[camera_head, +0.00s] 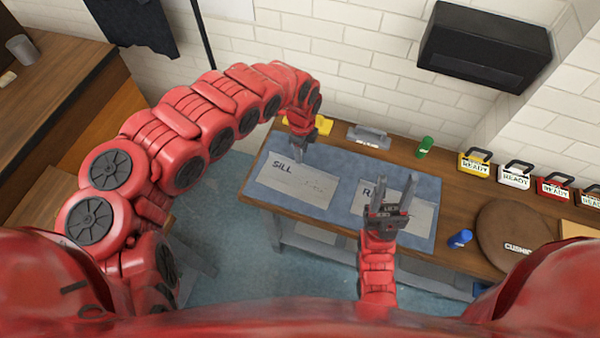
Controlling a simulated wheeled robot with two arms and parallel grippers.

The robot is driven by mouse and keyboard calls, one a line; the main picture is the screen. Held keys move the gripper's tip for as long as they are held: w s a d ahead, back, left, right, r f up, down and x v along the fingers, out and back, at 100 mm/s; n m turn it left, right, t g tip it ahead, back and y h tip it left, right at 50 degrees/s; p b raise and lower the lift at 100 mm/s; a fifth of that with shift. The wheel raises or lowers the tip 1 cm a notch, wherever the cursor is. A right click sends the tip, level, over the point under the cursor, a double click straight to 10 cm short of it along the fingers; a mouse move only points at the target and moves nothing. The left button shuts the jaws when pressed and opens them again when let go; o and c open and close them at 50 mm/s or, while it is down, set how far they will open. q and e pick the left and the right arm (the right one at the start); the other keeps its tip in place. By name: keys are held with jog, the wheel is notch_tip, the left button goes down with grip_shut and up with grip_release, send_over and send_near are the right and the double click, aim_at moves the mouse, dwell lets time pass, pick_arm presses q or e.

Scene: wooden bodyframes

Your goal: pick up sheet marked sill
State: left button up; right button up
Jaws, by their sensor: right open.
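The grey sheet marked SILL (293,186) lies flat on the left part of a blue mat (345,165) on the wooden table. My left gripper (299,157) points down over the sheet's far edge; its fingers look close together, but I cannot tell whether they are apart or touch the sheet. A second grey sheet (420,217) lies to the right, its marking starting with R and partly hidden by my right gripper. My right gripper (397,188) is open and empty, its fingers pointing away over that second sheet.
A yellow item (321,125), a grey metal piece (369,136) and a green cylinder (425,146) stand along the table's back. A blue cylinder (460,239) and a round brown cushion (513,238) lie to the right. Several READY boxes (515,176) line the wall, below a black wall unit (485,47).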

pick_arm(q)
jog(key=p, duration=0.2)
send_over(299, 175)
jog(key=w+d, duration=0.2)
jog(key=shift+w+a+f, duration=0.15)
jog(key=shift+f, duration=2.2)
jog(key=shift+w+a+f, duration=0.1)
jog(key=shift+a+f, duration=0.1)
jog(key=shift+f, duration=0.25)
jog(key=shift+c, duration=0.3)
grip_shut()
